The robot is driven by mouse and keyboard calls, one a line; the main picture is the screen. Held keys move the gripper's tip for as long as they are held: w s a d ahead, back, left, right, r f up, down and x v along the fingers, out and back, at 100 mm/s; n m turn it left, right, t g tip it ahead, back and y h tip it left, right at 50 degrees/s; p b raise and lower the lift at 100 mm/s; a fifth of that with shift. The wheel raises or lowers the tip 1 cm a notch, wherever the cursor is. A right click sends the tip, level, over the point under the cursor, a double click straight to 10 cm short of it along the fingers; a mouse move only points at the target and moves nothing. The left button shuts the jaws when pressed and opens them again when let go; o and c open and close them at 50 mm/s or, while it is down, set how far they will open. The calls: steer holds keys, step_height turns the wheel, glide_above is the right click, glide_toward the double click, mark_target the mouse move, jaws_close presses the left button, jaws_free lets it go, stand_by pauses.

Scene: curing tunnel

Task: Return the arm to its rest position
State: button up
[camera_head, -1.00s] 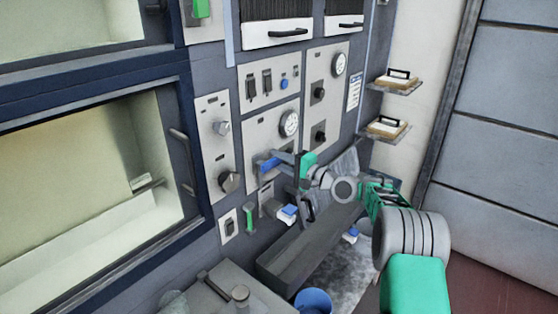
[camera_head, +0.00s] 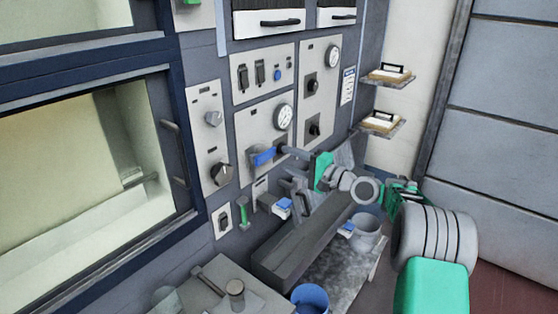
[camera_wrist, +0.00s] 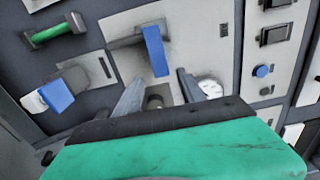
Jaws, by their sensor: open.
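My gripper (camera_head: 290,168) is in front of the grey control panel, fingers pointing left toward it. Its green body and two grey fingers show. In the wrist view the fingers (camera_wrist: 160,78) are spread apart with nothing between them. A blue-handled lever (camera_head: 264,156) on the panel is just left of the fingertips. In the wrist view this lever (camera_wrist: 155,50) is beyond the fingertips, apart from them. My arm extends from the gripper to the lower right.
A second blue-ended fitting (camera_head: 283,205) and a green handle (camera_head: 243,215) stick out below the lever. A dark grey trough (camera_head: 305,240) lies under the gripper. A blue bucket (camera_head: 310,298) and a white bucket (camera_head: 364,232) stand low. Two small shelves (camera_head: 382,122) are at right.

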steer(key=shift+s+d, duration=0.25)
steer(key=shift+s, duration=0.05)
steer(key=s+a+f+n+g+h, duration=0.1)
steer(key=s+a+n+g+h, duration=0.1)
steer(key=s+n+h, duration=0.3)
steer(key=s+a+f+n+g+h, duration=0.1)
steer(key=s+a+g+h, duration=0.1)
steer(key=s, duration=0.5)
steer(key=s+d+f+n+g+h, duration=0.1)
steer(key=s+d+f+h, duration=0.1)
steer(key=s, duration=0.6)
steer(key=s+d+f+n+g+h, duration=0.1)
steer(key=s+d+f+h, duration=0.1)
steer(key=s, duration=0.6)
steer(key=s+d+f+g+h, duration=0.2)
steer(key=s+d, duration=0.3)
steer(key=s, duration=0.3)
steer(key=shift+s+f+n, duration=0.2)
steer(key=shift+f+n, duration=0.2)
steer(key=shift+f, duration=0.4)
